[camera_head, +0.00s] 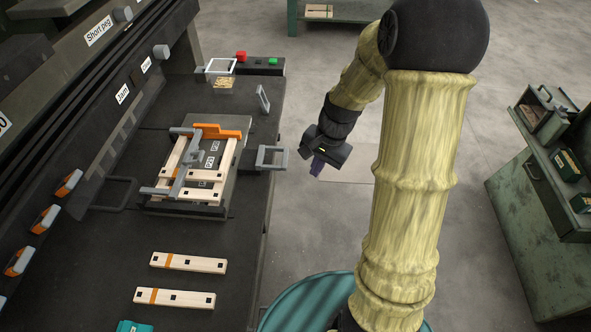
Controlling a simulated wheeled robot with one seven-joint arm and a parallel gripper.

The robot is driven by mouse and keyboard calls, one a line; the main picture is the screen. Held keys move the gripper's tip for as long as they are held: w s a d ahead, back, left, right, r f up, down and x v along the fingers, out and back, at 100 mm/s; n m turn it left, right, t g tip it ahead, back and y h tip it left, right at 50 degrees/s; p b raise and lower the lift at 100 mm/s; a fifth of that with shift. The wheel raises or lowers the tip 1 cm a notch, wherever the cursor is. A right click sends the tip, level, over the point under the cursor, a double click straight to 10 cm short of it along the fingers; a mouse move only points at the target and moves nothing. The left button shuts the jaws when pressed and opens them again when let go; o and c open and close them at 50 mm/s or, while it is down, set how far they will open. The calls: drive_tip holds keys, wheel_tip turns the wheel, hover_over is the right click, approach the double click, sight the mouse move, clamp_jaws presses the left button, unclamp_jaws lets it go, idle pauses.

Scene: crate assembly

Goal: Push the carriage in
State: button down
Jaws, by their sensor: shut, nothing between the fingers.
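The carriage looks to be the dark plate (241,140) on the bench, with light wooden strips clamped on it by grey bars and an orange block (222,132). A grey U-shaped handle (272,158) stands at its right side, near the bench's right edge. My gripper (318,169) is shut and empty. It is right of the handle, beyond the bench edge over the floor, apart from it. The underside of the carriage and any rails are hidden.
Two wooden strips (189,262) (175,298) lie on the near bench top. A clear box (222,82) and a red button (241,56) are at the back. A dark machine frame (92,110) borders the left. Green benches (540,190) stand at right, with open floor between.

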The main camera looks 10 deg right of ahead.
drive_tip(key=w+d+f+m+t+y+b, duration=0.2)
drive_tip(key=w+d+f+m+y, duration=0.4)
drive_tip(key=w+d+f+m, duration=0.3)
drive_tip(key=w+f+m+b, duration=0.1)
drive_tip(key=w+m, duration=0.2)
drive_tip(key=shift+w+f+m, duration=0.15)
drive_tip(key=shift+m, duration=0.15)
drive_tip(key=shift+a, duration=0.1)
drive_tip(key=a+r+p+x, duration=0.1)
drive_tip(key=a+r+x, duration=0.1)
drive_tip(key=x, duration=1)
drive_tip(key=shift+w+a+f+p, duration=0.2)
drive_tip(key=shift+w+a+p, duration=0.1)
drive_tip(key=shift+w+a, duration=0.05)
